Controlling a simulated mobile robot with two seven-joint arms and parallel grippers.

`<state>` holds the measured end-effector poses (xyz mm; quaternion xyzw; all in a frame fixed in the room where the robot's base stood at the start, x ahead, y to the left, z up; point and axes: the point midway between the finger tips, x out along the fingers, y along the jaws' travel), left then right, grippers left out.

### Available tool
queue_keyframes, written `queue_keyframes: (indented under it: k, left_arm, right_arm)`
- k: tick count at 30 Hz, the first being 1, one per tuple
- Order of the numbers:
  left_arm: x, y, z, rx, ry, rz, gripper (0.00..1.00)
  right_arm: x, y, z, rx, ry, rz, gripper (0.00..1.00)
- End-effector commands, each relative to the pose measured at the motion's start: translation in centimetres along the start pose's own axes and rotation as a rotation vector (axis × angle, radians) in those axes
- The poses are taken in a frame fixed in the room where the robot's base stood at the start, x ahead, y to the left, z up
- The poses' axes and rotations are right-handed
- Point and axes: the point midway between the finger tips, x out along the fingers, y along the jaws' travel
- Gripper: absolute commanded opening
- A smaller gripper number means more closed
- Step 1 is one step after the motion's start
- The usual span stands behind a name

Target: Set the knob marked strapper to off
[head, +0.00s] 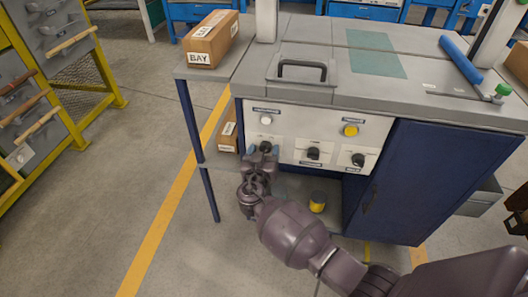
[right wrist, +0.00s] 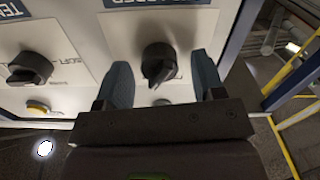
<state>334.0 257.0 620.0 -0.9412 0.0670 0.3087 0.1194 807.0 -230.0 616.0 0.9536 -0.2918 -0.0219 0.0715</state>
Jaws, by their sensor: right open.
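The control panel (head: 320,130) is on the front of the grey bench and carries a row of dark knobs. The leftmost knob (head: 265,147) sits at my right gripper (head: 262,153). In the right wrist view this black knob (right wrist: 159,62) is between the two open blue-grey fingers, with a gap on each side. The blue label (right wrist: 165,3) by it is cut off and seems to end in "APPER". The knob's grip ridge slants slightly; its setting marks are mostly hidden. My left gripper is not in view.
A middle knob (head: 312,153) and a right knob (head: 358,160) are alongside. Above are a white button (head: 266,119) and a yellow button (head: 350,130). A blue cabinet door (head: 420,180) is at right.

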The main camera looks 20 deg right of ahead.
Motion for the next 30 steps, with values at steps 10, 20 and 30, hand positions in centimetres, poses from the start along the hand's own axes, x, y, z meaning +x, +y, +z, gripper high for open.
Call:
queue_keyframes:
  k: [10,20,30]
  left_arm:
    - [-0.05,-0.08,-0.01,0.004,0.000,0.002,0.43]
    - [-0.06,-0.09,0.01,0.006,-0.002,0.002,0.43]
    - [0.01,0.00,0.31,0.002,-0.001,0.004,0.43]
  right_arm:
    - [0.04,0.02,0.01,0.000,0.000,0.000,0.47]
    - [0.02,0.02,0.03,-0.003,0.000,0.000,0.14]
    - [-0.03,0.01,0.18,-0.107,-0.001,0.000,0.14]
